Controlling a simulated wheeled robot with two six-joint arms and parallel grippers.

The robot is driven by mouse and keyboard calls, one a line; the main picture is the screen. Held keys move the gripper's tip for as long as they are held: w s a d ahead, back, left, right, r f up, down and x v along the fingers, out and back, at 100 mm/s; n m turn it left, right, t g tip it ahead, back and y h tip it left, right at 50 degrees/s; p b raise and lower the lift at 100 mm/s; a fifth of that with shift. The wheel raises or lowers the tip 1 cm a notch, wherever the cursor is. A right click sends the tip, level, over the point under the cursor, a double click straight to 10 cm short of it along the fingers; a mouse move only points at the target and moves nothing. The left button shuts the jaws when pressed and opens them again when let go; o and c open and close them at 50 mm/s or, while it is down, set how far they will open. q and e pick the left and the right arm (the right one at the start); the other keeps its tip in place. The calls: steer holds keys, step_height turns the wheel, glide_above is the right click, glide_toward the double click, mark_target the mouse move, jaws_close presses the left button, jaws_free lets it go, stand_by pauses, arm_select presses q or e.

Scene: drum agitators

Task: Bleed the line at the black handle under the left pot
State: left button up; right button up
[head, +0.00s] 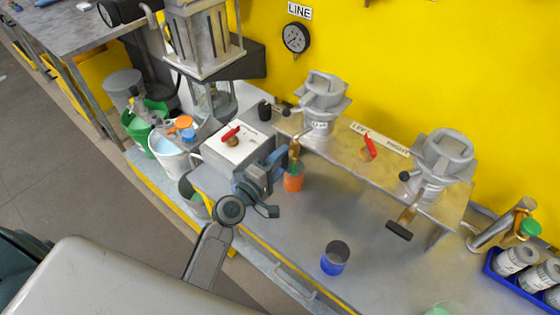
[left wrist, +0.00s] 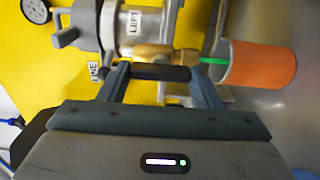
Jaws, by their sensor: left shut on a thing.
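The left pot (head: 322,105), a grey metal vessel labelled LEFT, stands on the raised shelf; it also shows in the left wrist view (left wrist: 100,25). Below it is a brass valve (left wrist: 153,54) with a black handle (left wrist: 160,73). My left gripper (head: 277,165) is shut on the black handle, its fingers at either end of it in the left wrist view (left wrist: 158,75). A green stream (left wrist: 216,46) runs from the brass outlet into an orange cup (left wrist: 262,66), which stands under the valve in the head view (head: 293,180). My right gripper is out of view.
The right pot (head: 443,160) has its own black handle (head: 399,231). Red levers sit on the shelf (head: 368,146) and a white box (head: 236,148). A blue cup (head: 335,258) stands on the bench. A pressure gauge (head: 296,38) hangs on the yellow wall. Buckets stand at left.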

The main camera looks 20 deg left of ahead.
arm_select(q)
steer(key=o, duration=1)
steer(key=b+v, duration=0.3)
steer(key=v, duration=0.7)
steer(key=shift+s, duration=0.4)
steer(key=shift+a, duration=0.15)
